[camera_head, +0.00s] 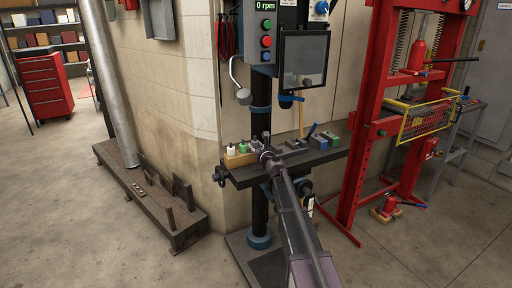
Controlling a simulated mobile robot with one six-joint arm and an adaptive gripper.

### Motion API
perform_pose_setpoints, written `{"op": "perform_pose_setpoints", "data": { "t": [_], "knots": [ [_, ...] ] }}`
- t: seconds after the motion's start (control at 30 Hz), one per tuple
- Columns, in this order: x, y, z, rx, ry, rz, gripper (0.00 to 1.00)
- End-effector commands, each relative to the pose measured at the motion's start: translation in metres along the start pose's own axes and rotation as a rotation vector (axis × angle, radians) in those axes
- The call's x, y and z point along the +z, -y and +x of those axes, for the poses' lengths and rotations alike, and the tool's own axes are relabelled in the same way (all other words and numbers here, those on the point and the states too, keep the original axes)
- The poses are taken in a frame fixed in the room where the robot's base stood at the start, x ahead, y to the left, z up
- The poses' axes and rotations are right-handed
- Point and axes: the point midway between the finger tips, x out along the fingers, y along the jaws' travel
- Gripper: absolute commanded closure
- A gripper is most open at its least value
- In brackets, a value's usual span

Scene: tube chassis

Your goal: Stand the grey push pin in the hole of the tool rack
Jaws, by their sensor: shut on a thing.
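My gripper (265,152) is at the far end of my arm, over the left part of the drill press table. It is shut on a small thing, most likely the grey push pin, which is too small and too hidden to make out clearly. A tan block (236,161), which looks like the tool rack, sits at the table's left end, just left of my gripper. Pieces with white, green and grey parts stand on it. Its hole cannot be made out at this size.
The black press column (261,120) rises close to my gripper. A red press frame (362,150) stands to the right.

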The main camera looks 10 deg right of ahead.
Motion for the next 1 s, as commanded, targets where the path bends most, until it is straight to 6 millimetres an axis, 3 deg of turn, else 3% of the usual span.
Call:
{"op": "perform_pose_setpoints", "data": {
  "t": [0.1, 0.13, 0.23, 0.27, 0.73, 1.0],
  "knots": [
    [0.0, 0.0, 0.0, 0.0, 0.0, 0.0, 1.0],
    [0.0, 0.0, 0.0, 0.0, 0.0, 0.0, 0.48],
    [0.0, 0.0, 0.0, 0.0, 0.0, 0.0, 0.19],
    [0.0, 0.0, 0.0, 0.0, 0.0, 0.0, 0.14],
    [0.0, -0.001, -0.004, 0.001, 0.0, 0.0, 0.14],
    [0.0, -0.001, -0.029, -0.001, 0.0, 0.0, 0.14]
  ]
}}
